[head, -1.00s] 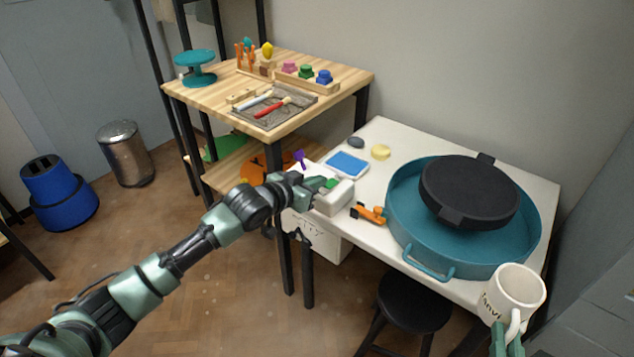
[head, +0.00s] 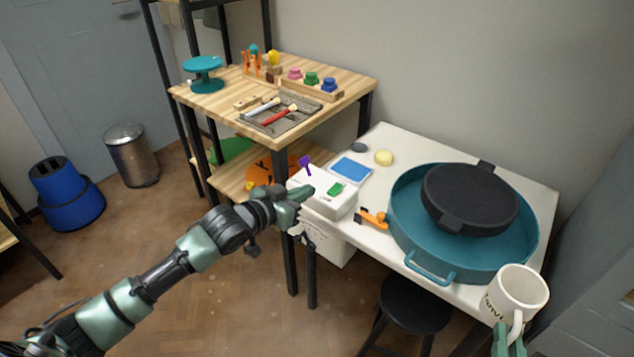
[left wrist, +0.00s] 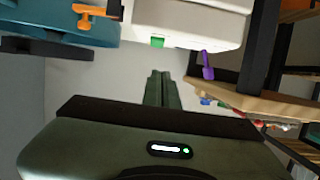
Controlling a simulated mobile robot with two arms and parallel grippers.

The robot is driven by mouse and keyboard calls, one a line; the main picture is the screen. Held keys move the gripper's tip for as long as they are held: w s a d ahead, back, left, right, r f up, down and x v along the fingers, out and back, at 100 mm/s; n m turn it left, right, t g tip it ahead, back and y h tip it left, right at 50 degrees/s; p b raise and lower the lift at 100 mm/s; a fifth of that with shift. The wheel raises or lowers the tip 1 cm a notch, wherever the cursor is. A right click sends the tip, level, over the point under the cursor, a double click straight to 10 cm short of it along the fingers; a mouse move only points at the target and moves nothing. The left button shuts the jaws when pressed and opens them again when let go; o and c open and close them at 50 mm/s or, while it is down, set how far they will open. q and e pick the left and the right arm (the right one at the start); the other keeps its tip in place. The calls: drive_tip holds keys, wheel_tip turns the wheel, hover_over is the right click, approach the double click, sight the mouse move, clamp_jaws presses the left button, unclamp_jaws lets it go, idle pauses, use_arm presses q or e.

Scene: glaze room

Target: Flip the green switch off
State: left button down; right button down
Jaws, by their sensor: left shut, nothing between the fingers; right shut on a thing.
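A white box (head: 325,205) on the white table carries a green switch (head: 336,189) on its top and a purple lever (head: 305,162) at its far left. Which way the green switch is tipped is too small to tell. My left gripper (head: 306,193) is shut and empty, at the box's left side, short of the green switch. In the left wrist view its shut fingers (left wrist: 163,85) point toward the box (left wrist: 190,22), with the green switch (left wrist: 157,42) just beyond the tips. My right gripper (head: 507,340) is shut on a white mug (head: 518,293), apparently by its handle.
An orange-and-black tool (head: 373,218) lies right of the box, before a large teal basin (head: 415,245) holding a black disc (head: 470,196). A blue pad (head: 352,168) and yellow sponge (head: 384,158) lie behind. A wooden table (head: 225,103) with tools stands left; a black stool (head: 412,300) below.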

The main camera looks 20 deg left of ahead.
use_arm(q)
drive_tip(key=v, duration=0.4)
drive_tip(key=shift+s+f, duration=0.1)
drive_tip(key=shift+f, duration=0.25)
drive_tip(key=shift+f, duration=0.1)
